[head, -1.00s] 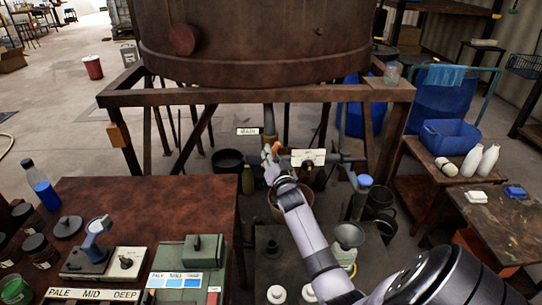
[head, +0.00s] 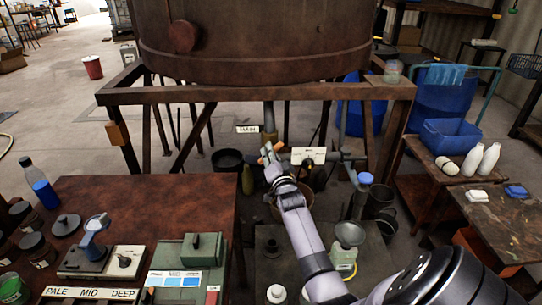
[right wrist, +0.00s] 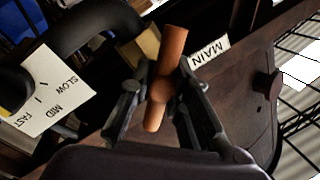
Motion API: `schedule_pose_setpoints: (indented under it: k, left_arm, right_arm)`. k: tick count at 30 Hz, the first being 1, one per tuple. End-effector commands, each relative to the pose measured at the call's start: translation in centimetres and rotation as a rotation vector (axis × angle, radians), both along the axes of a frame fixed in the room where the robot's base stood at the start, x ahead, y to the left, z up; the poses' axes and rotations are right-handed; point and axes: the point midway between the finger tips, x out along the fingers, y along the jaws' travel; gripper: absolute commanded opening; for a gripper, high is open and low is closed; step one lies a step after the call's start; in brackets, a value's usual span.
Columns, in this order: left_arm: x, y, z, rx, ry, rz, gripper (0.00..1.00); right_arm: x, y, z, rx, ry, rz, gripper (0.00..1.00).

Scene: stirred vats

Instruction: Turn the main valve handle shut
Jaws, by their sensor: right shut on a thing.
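The orange main valve handle (head: 268,148) sits on the pipe below the large brown vat, just under the MAIN label (head: 247,129). In the right wrist view the handle (right wrist: 168,55) is a short orange bar, and the MAIN label (right wrist: 208,58) is right beside it. My right gripper (right wrist: 160,92) is shut on the handle, with one finger on each side. In the head view my right gripper (head: 272,160) partly hides the handle and the valve body. My left gripper is not in view.
A white SLOW-MID-FAST dial plate (head: 308,155) stands just right of the valve and also shows in the right wrist view (right wrist: 48,92). The vat (head: 255,50) and its rusty frame (head: 225,97) are above. A brown table (head: 150,205) with equipment fills the left front.

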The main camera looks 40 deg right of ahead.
Motion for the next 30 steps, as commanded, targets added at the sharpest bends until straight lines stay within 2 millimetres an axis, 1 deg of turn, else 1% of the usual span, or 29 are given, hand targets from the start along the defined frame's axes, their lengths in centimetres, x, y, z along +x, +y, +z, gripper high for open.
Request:
schedule_pose_setpoints:
  k: [1,18,24,30]
  left_arm:
    - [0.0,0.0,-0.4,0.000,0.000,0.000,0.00]
    - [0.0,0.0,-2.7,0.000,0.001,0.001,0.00]
    - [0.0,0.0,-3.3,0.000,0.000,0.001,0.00]
    - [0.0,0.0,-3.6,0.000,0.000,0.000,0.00]
  right_arm:
    - [0.1,0.1,-0.2,0.034,-0.031,0.000,0.00]
    - [0.1,0.1,-0.1,0.431,-0.366,0.000,0.00]
    - [0.1,0.1,0.0,0.529,-0.449,0.000,0.00]
    - [0.1,0.1,0.0,0.591,-0.500,0.000,0.00]
